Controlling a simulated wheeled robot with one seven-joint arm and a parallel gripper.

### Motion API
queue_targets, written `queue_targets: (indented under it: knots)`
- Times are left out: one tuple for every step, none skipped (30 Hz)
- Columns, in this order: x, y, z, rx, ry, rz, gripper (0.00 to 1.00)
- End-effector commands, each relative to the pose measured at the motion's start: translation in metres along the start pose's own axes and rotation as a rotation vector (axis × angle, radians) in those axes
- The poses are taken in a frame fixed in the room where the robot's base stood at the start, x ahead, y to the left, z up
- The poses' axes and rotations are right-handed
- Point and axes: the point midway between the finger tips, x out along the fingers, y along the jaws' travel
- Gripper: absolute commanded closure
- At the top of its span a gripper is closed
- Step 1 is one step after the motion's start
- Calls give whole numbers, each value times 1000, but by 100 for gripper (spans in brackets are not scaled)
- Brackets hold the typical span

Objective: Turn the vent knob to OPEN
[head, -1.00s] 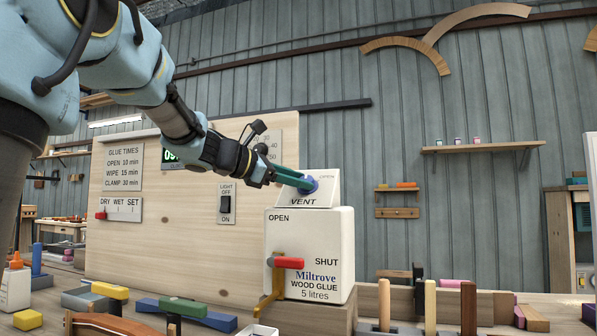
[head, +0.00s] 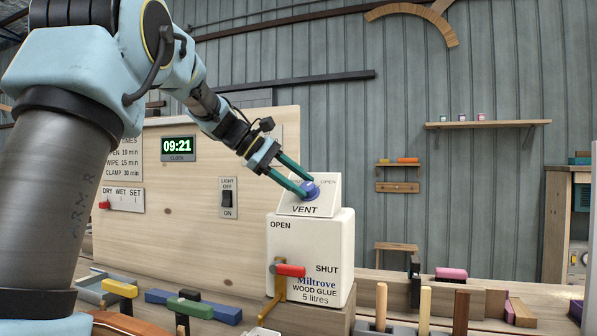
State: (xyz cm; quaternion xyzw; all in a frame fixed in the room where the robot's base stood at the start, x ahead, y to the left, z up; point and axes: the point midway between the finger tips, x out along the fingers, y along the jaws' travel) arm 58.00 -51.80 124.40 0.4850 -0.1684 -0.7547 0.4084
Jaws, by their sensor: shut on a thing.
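The blue vent knob (head: 311,190) sits on the sloped white panel marked VENT (head: 305,209), on top of the white glue container (head: 311,245). An OPEN label shows at the panel's upper right; the lettering at its upper left is partly hidden by a finger. My gripper (head: 306,188) reaches in from the upper left with its green fingers shut on the knob. The fingers cover part of the knob, and I cannot tell which way its pointer faces.
Below, a red-handled tap (head: 290,270) sits on the container's front between OPEN and SHUT markings. A wooden board (head: 180,215) with a clock (head: 178,148) and light switch (head: 227,199) stands behind to the left. Clamps and tools (head: 193,306) crowd the bench front.

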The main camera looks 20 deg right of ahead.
Motion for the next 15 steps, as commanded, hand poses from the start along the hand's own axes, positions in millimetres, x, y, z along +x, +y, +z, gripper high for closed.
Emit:
queue_targets:
  knots:
    - [-1,1,2,11,-3,-16,100]
    - [0,1,2,18,-2,-23,100]
    - [0,1,2,26,-1,-31,100]
    - [0,1,2,31,0,-36,100]
    - [0,1,2,35,0,-40,100]
    - [1,1,2,39,0,-45,100]
    - [1,1,1,42,1,-48,100]
    - [1,1,1,45,1,-50,100]
    - [1,1,1,47,2,-53,100]
    - [1,0,1,49,2,-55,100]
    - [1,0,1,50,2,-56,100]
    - [2,0,1,51,2,-56,100]
    - [2,0,1,51,2,-57,100]
    - [2,0,1,51,2,-57,100]
    - [2,0,1,51,2,-57,100]
